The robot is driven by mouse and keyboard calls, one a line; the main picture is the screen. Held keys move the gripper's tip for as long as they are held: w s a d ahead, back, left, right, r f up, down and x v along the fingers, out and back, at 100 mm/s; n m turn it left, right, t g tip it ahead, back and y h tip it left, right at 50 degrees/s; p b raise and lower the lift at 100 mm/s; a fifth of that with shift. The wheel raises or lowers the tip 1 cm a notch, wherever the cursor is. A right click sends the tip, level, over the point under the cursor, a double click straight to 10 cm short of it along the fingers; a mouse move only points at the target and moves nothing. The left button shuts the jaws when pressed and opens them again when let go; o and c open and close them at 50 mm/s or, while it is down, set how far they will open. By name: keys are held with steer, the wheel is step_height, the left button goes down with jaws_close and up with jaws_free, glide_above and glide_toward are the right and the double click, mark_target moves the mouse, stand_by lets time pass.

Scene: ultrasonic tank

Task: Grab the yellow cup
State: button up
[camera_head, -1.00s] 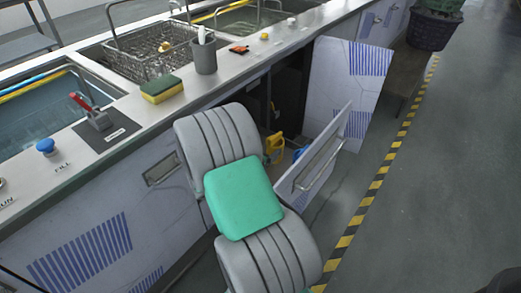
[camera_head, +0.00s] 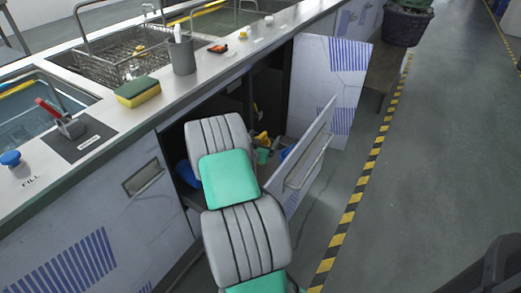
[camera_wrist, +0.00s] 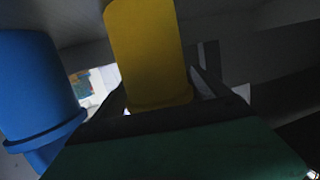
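The yellow cup (camera_wrist: 147,50) is close in the wrist view, in the upper middle, with its flared rim at the lower end. My gripper (camera_wrist: 160,92) is open, with one dark finger at each side of the cup's rim end. I cannot tell whether the fingers touch it. A blue cup (camera_wrist: 40,85) stands close by on the left. In the head view my arm reaches into the open cabinet under the counter and hides the gripper. A yellow thing (camera_head: 262,138) shows beyond my arm there; I cannot tell if it is the cup.
An open cabinet door (camera_head: 328,85) and a pulled-out drawer front (camera_head: 302,160) stand right of my arm. The counter (camera_head: 145,115) above holds a sponge (camera_head: 137,92), a grey cup (camera_head: 183,56) and a basket (camera_head: 112,60).

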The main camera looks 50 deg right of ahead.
steer(key=c, duration=1.4)
steer(key=shift+o, duration=0.2)
